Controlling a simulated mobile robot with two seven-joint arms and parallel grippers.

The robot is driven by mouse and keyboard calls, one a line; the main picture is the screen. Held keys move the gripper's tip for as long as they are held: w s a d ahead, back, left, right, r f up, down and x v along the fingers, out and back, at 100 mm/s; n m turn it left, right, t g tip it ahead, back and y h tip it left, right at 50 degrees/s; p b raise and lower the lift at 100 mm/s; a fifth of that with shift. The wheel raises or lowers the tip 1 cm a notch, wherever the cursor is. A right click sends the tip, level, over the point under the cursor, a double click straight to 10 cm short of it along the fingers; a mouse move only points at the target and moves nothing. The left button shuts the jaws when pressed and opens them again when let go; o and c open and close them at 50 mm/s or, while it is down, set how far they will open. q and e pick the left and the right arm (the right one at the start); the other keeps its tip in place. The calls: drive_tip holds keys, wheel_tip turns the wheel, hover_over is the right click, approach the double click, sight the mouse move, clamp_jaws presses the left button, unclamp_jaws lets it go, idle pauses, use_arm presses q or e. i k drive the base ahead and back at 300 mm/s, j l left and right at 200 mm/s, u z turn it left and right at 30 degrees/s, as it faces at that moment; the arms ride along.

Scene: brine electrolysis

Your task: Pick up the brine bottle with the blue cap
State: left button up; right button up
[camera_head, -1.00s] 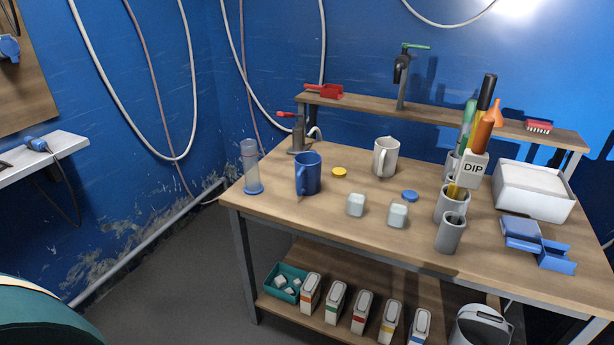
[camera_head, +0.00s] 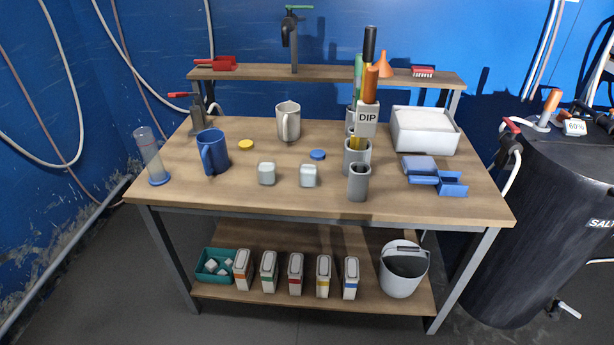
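No bottle plainly wearing a blue cap can be made out. A blue disc like a cap (camera_head: 317,154) lies flat on the wooden table top. Two small pale grey rounded blocks or jars stand in front of it, the left one (camera_head: 266,173) and the right one (camera_head: 308,175). A yellow disc (camera_head: 246,145) lies further left. Neither of my grippers is in view.
A blue mug (camera_head: 212,152), a white jug (camera_head: 288,121), a clear cylinder (camera_head: 152,157) and grey tube holders (camera_head: 358,183) stand on the table. A white box (camera_head: 424,130) is at the right. A dark tank (camera_head: 545,210) stands right of the table. The table's front left is clear.

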sight(308, 168)
drive_tip(key=i+l, duration=0.3)
drive_tip(key=i, duration=0.2)
drive_tip(key=i+l, duration=0.3)
drive_tip(key=i, duration=0.2)
drive_tip(key=j+u, duration=0.05)
